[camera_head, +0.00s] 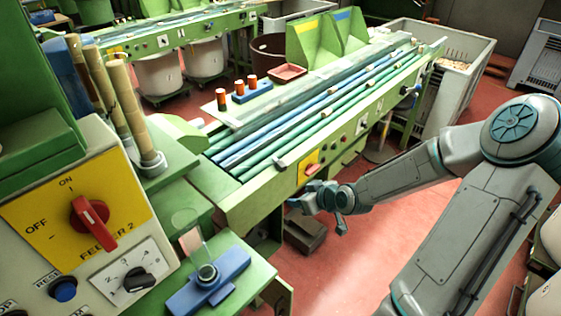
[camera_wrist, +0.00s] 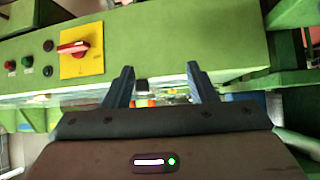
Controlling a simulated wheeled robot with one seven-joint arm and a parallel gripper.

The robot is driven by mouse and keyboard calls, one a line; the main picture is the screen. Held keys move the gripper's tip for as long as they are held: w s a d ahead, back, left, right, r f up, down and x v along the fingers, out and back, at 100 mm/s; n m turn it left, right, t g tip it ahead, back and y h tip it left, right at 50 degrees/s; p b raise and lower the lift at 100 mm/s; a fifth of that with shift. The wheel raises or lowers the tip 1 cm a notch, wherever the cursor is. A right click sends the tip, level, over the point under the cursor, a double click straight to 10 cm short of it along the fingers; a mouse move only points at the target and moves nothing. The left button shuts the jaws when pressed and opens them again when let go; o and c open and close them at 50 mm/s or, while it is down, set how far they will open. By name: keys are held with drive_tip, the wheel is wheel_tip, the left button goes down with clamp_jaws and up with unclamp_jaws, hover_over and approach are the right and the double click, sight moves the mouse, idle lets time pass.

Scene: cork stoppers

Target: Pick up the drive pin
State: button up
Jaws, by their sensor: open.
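A dark block, likely the same piece, shows between my fingers in the wrist view (camera_wrist: 141,85). My gripper (camera_head: 318,212) is in front of the bench's side panel, below and right of the stub. In the wrist view my gripper (camera_wrist: 160,72) has its two fingers spread apart, with nothing held between them.
The bench's side panel (camera_wrist: 170,40) carries a red rotary switch (camera_wrist: 75,47) and several buttons. Blue and green rods (camera_head: 300,120) run along the bench top. A control box (camera_head: 95,225) and a blue fixture (camera_head: 208,285) stand near left. Open red floor (camera_head: 400,255) lies below my arm.

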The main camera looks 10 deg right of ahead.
wheel_tip(320, 180, up, 5)
drive_tip(key=w+d+t+y, duration=0.1)
drive_tip(key=w+d+t, duration=0.1)
drive_tip(key=w+t, duration=0.1)
approach(284, 165)
drive_tip(key=shift+m, duration=0.4)
drive_tip(key=x, duration=0.5)
drive_tip(key=shift+s+a+f+p, duration=0.1)
drive_tip(key=shift+a+f+p, duration=0.05)
drive_tip(key=shift+a+p, duration=0.2)
drive_tip(key=shift+d+p+x, duration=0.1)
drive_tip(key=shift+p+x, duration=0.3)
drive_tip(key=shift+x, duration=0.95)
drive_tip(key=shift+d+p+x, duration=0.15)
drive_tip(key=shift+p+x, duration=0.25)
drive_tip(key=shift+x, duration=1)
drive_tip(key=c, duration=1.1)
